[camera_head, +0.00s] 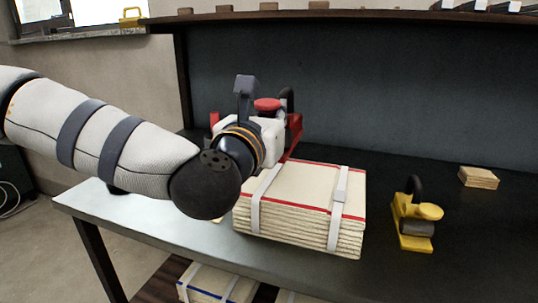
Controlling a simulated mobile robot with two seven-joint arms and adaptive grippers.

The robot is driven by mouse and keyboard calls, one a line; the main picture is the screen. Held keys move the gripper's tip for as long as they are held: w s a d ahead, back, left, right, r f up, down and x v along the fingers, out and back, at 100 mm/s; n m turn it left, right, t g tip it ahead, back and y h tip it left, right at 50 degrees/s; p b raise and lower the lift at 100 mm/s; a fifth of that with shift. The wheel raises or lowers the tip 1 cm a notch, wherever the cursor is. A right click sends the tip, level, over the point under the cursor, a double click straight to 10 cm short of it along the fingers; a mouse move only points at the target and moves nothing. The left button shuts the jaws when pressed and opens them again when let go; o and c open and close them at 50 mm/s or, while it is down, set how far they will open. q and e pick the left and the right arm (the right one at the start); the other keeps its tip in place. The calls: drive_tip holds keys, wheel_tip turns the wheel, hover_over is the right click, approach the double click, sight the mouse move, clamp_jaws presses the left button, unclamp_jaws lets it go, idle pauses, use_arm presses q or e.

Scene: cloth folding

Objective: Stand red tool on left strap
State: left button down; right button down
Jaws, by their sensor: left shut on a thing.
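The red tool (294,132) is in the head view, above the back left part of a bound stack of cream cloth (300,185). My left gripper (268,129) is shut on it and hides much of its body. A red knob and a dark curved handle show on it. The left strap (256,208) is a pale band that runs over the stack's top and down its front, just below and in front of my gripper. I cannot tell whether the tool touches the stack or the strap. My right gripper is not in view.
A yellow tool (415,217) stands to the right on the dark table (470,245). A small wooden block (478,177) lies at the back right. A shelf (350,14) runs along the back wall.

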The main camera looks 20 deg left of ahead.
use_arm(q)
drive_tip(key=w+f, duration=0.1)
drive_tip(key=a+f, duration=0.1)
drive_tip(key=f, duration=0.1)
drive_tip(key=w+a+f, duration=0.1)
drive_tip(key=shift+w+f, duration=0.15)
drive_tip(key=shift+w, duration=0.15)
drive_tip(key=f, duration=0.2)
drive_tip(key=f+b, duration=0.1)
drive_tip(key=f, duration=0.1)
drive_tip(key=shift+w+a, duration=0.25)
drive_tip(key=shift+a, duration=0.05)
drive_tip(key=shift+r, duration=0.1)
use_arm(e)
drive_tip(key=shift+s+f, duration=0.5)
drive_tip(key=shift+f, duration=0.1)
use_arm(q)
drive_tip(key=c, duration=2.1)
unclamp_jaws()
drive_tip(key=shift+f, duration=0.35)
drive_tip(key=o, duration=0.4)
drive_tip(key=shift+s, duration=0.1)
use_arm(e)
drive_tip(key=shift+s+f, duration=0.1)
